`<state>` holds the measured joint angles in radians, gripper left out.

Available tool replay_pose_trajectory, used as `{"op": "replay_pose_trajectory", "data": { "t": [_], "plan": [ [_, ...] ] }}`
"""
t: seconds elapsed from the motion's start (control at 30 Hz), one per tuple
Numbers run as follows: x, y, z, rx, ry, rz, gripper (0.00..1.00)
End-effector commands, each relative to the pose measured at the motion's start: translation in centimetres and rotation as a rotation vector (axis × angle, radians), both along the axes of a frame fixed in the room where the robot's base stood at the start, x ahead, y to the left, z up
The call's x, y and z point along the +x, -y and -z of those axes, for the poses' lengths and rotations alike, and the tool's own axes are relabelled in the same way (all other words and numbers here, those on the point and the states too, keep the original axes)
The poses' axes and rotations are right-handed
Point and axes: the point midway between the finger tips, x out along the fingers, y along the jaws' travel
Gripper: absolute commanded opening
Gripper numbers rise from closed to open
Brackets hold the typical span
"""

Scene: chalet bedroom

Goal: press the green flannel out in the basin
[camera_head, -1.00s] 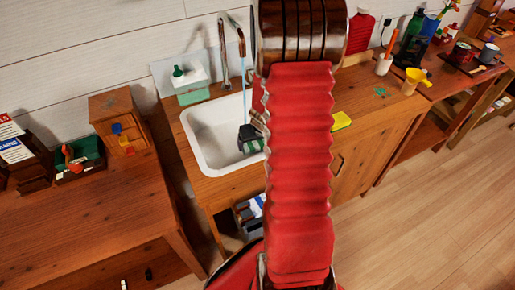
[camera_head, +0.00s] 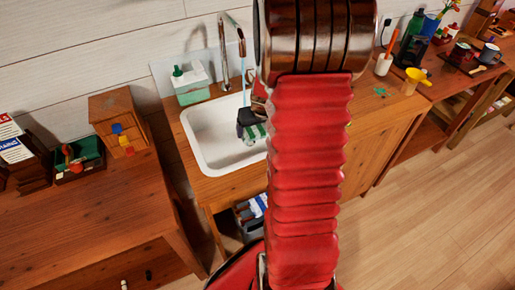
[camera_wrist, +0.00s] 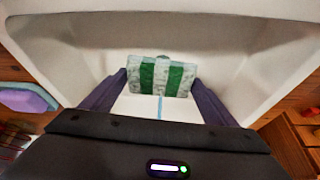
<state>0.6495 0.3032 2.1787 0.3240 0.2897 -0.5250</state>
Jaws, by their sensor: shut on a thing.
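The green and white striped flannel (camera_wrist: 162,76) is between the two dark fingers of my gripper (camera_wrist: 160,82) in the wrist view, and the gripper is shut on it. In the head view my gripper (camera_head: 247,117) is over the white basin (camera_head: 205,150), near its back right, with the flannel (camera_head: 256,132) below it. A thin blue stream of water runs from the tap (camera_head: 241,47) down towards the gripper. My red arm hides the right part of the basin. I cannot tell whether the flannel touches the basin.
A white and green box with a green bottle (camera_head: 190,85) stands behind the basin. A wooden drawer box (camera_head: 118,120) is on the left table. A white pot (camera_head: 384,64) and yellow funnel (camera_head: 413,80) stand on the right counter. The floor (camera_head: 430,210) at right is clear.

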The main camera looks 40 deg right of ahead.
Motion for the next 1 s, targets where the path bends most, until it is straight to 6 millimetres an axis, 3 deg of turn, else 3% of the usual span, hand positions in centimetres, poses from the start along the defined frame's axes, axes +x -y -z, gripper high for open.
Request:
{"op": "replay_pose_trajectory", "data": {
  "t": [0.63,1.0],
  "plan": [
    [0.0,0.0,-4.6,-0.001,0.002,0.000,0.63],
    [0.0,0.0,-5.1,0.000,0.000,-0.001,0.63]
  ]
}}
